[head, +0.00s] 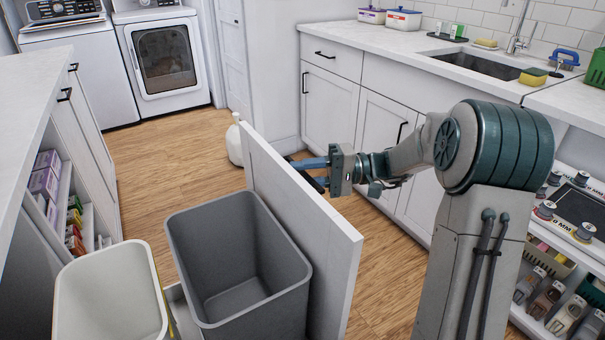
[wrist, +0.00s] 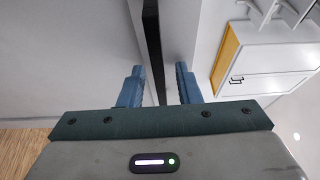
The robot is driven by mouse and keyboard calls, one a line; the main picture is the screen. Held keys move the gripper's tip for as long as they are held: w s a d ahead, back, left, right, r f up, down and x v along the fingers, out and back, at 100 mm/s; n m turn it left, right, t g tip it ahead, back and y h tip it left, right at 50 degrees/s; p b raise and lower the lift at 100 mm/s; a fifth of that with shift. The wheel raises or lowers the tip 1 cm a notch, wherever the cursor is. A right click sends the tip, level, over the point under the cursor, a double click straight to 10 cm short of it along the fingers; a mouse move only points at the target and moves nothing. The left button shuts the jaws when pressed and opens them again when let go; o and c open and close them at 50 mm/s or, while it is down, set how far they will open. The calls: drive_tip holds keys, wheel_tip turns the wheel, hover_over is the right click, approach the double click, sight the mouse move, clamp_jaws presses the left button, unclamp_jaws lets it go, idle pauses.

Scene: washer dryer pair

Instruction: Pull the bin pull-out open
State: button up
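The bin pull-out stands far out from the left counter. Its white front panel (head: 300,225) is seen from behind and above, with a grey bin (head: 240,265) and a cream bin (head: 108,295) behind it. My gripper (head: 304,171) is at the outer face of the panel. In the wrist view my gripper (wrist: 160,85) has its two blue fingers apart, with the black bar handle (wrist: 152,35) running between them. Gaps show beside the bar, so the gripper looks open around it. The handle is mostly hidden in the head view.
White cabinets (head: 330,105) with black handles and a counter with a sink (head: 475,65) line the right side. A white jug (head: 235,143) stands on the floor past the panel. Wood floor (head: 165,180) is clear toward the washer and dryer (head: 165,60).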

drive_tip(key=shift+d, duration=0.1)
drive_tip(key=w+d+p, duration=0.1)
drive_tip(key=d+p, duration=0.1)
drive_tip(key=d, duration=1.1)
drive_tip(key=shift+d, duration=0.3)
